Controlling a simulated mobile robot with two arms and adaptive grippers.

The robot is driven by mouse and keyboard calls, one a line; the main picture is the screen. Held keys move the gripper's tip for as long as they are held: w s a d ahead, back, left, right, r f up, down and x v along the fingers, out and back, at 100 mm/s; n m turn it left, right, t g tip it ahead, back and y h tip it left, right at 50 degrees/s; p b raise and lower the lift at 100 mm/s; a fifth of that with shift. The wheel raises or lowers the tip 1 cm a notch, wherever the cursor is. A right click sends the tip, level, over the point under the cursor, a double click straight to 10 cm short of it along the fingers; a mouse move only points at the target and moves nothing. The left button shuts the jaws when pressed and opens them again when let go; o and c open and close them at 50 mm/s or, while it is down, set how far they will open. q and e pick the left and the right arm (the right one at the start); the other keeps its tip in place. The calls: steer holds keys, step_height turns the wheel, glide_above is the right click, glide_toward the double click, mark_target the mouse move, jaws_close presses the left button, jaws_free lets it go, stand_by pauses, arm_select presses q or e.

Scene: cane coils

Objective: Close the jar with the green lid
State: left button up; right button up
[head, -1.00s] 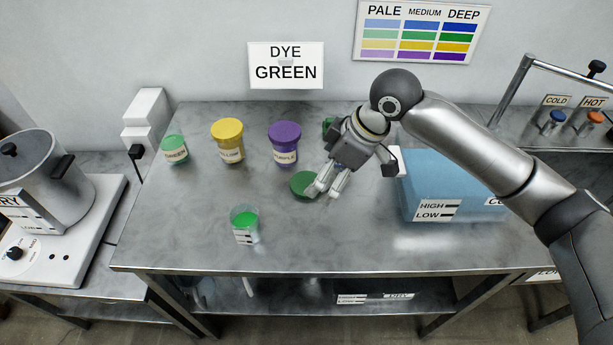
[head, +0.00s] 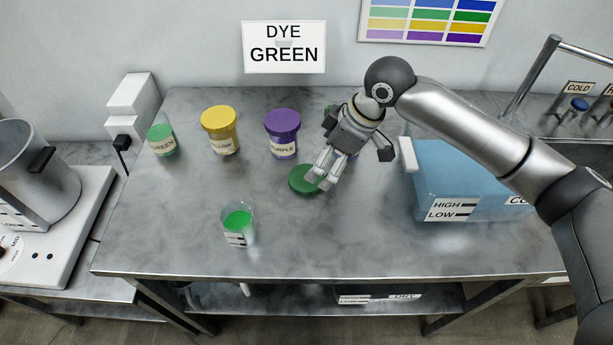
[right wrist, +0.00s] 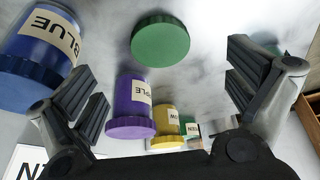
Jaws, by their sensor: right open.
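The green lid (head: 305,179) lies flat on the grey table. The jar labelled GREEN (head: 162,140) stands upright and lidless at the table's left, with green dye inside. My right gripper (head: 322,182) is open, its fingertips just right of the lid and overlapping its edge in the head view. I cannot tell whether they touch it. In the right wrist view the lid (right wrist: 160,40) lies between the spread fingers, with nothing held. The GREEN jar (right wrist: 189,126) is small and partly hidden there. My left gripper is out of view.
Lidded yellow (head: 221,130) and purple (head: 282,134) jars stand between the GREEN jar and my right arm. A blue jar (right wrist: 35,60) is close by the gripper. A beaker of green liquid (head: 238,224) stands in front. A blue basin (head: 460,175) is at right. The table's front middle is clear.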

mark_target(300, 186)
steer(key=shift+x, duration=1.25)
steer(key=shift+a+f, duration=0.1)
steer(key=shift+a, duration=0.05)
steer(key=p+x, duration=0.1)
steer(key=x, duration=0.4)
steer(key=shift+w+a, duration=0.1)
steer(key=shift+w, duration=0.05)
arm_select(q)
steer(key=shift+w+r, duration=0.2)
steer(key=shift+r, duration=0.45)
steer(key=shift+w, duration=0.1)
arm_select(e)
steer(key=c, duration=0.8)
